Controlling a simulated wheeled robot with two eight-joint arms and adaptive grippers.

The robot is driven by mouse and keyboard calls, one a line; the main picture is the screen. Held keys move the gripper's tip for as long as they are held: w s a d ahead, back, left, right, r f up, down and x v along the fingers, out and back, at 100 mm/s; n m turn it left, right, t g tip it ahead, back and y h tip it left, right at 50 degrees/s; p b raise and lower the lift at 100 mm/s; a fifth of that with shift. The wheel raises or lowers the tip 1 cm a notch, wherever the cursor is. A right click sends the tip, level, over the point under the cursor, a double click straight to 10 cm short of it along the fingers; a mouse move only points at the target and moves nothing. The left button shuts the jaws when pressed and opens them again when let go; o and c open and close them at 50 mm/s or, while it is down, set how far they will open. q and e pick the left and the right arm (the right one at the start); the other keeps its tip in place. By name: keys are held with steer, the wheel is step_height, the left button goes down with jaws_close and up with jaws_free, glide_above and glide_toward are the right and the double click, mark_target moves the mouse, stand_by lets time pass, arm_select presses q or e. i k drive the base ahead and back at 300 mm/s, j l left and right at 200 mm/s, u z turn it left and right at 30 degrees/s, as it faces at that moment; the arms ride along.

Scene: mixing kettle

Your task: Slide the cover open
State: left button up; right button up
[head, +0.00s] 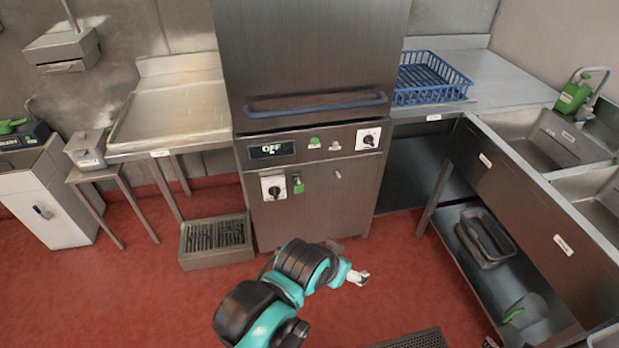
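The cover (310,60) is the tall brushed-metal hood of the machine in the middle of the head view. A long blue handle bar (315,105) runs across its lower front. The hood sits low, with its bottom edge just above the control panel (318,146), whose display reads OFF. My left gripper (360,277) is small and pale, at the end of the teal and black arm. It is low in front of the machine, over the red floor, well below the handle and apart from it. Its fingers are too small to read. My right gripper is not seen.
A metal side table (175,108) adjoins the machine on the left. A blue rack (430,78) stands on the right counter, and sinks (545,138) extend to the right. A grated metal box (216,240) is on the floor at left. The red floor in front is mostly clear.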

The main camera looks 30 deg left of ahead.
mark_target(285, 63)
steer(key=i+j, duration=0.35)
steer(key=j, duration=0.15)
steer(key=i+j+z, duration=0.1)
steer(key=i+j, duration=0.3)
steer(key=j, duration=0.1)
